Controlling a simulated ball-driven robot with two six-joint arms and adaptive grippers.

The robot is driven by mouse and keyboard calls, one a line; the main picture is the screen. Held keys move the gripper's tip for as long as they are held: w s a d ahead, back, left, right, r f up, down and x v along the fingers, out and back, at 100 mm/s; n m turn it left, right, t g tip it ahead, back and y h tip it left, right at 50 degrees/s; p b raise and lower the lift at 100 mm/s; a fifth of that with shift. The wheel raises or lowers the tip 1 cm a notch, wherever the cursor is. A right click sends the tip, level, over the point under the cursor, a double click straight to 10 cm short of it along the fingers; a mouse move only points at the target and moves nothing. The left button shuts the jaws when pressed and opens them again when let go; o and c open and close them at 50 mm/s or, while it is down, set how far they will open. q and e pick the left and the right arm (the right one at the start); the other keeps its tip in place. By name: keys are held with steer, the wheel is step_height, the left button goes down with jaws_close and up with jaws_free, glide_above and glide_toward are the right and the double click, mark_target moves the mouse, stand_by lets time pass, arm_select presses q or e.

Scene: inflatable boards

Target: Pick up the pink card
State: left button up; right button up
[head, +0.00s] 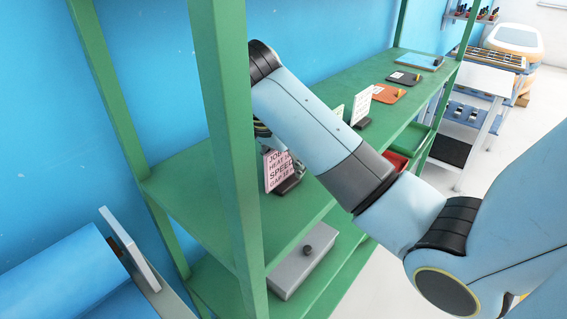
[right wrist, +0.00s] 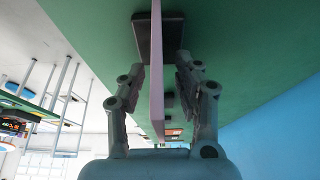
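The pink card (head: 276,172) with black printed text stands upright in a dark holder (head: 289,185) on the green shelf in the head view. My right arm reaches over from the right, and its gripper (right wrist: 160,66) is mostly hidden there behind the arm and the green post. In the right wrist view the pink card (right wrist: 157,95) shows edge-on between my two fingers, with the dark holder (right wrist: 174,35) beyond the tips. The fingers are open, one on each side, with a visible gap to the card. My left gripper is not in view.
The green shelf (head: 180,170) has upright posts, one (head: 228,140) close to my right arm. A white card (head: 362,103) in a stand, an orange board (head: 390,93) and other boards stand or lie farther along. A grey box (head: 302,262) is on the lower shelf.

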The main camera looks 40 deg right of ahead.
steer(key=shift+d, duration=0.1)
steer(key=shift+c, duration=0.4)
jaws_close()
